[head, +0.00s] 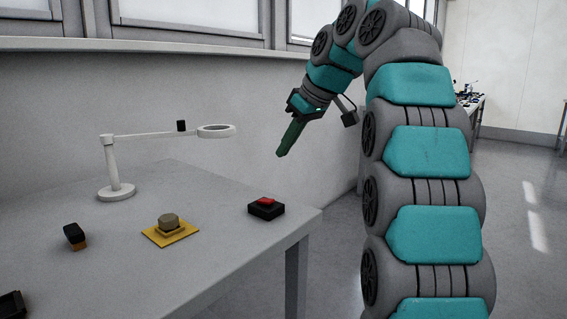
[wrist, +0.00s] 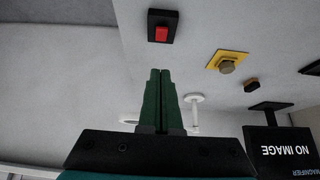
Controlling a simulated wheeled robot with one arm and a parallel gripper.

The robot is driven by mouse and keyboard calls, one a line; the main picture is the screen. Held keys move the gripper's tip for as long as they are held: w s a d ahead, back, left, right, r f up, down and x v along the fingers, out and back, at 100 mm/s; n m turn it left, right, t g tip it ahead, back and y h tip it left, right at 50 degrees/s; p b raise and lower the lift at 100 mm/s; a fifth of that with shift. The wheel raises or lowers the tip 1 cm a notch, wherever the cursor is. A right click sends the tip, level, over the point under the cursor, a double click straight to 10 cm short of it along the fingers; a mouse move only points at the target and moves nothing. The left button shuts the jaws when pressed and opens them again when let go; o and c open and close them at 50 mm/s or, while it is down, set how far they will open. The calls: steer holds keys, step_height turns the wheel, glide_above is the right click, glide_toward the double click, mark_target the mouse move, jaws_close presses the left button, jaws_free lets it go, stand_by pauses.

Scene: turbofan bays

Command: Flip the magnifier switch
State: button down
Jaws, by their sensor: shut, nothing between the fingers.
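A black switch box (head: 266,212) with a red rocker (head: 266,201) sits near the right end of the grey table. In the wrist view, the box (wrist: 151,25) and its red rocker (wrist: 162,34) lie beyond my fingertips. The white magnifier (head: 115,165) stands at the back of the table, its ring lens (head: 216,131) held out on an arm.
A yellow plate (head: 154,237) with a tan knob (head: 168,219) lies left of the switch. A black-and-brown block (head: 74,235) and a dark object (head: 12,305) are farther left. The wrist view shows a screen (wrist: 285,150) reading NO IMAGE, MAGNIFIER. A wall runs behind the table.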

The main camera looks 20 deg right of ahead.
steer(key=b, duration=0.3)
glide_above(271, 201)
step_height(271, 201, down, 7)
steer(key=shift+w+f, duration=0.15)
steer(key=shift+s+d+f, duration=0.15)
steer(key=shift+s+f, duration=0.05)
steer(key=shift+f, duration=0.7)
steer(key=shift+s+d+f, duration=0.15)
steer(key=shift+f, duration=0.7)
steer(key=shift+b, duration=0.3)
steer(key=f+b, duration=0.1)
steer(key=b, duration=0.1)
steer(key=f+t+y+b, duration=0.1)
steer(key=b, duration=0.1)
steer(key=shift+s+d+b, duration=0.1)
steer(key=shift+s+b, duration=0.15)
steer(key=shift+b, duration=0.05)
steer(key=shift+r+p, duration=0.45)
steer(key=shift+r, duration=0.1)
steer(key=shift+w, duration=0.1)
steer(key=shift+r+p, duration=0.5)
steer(key=shift+r, duration=0.3)
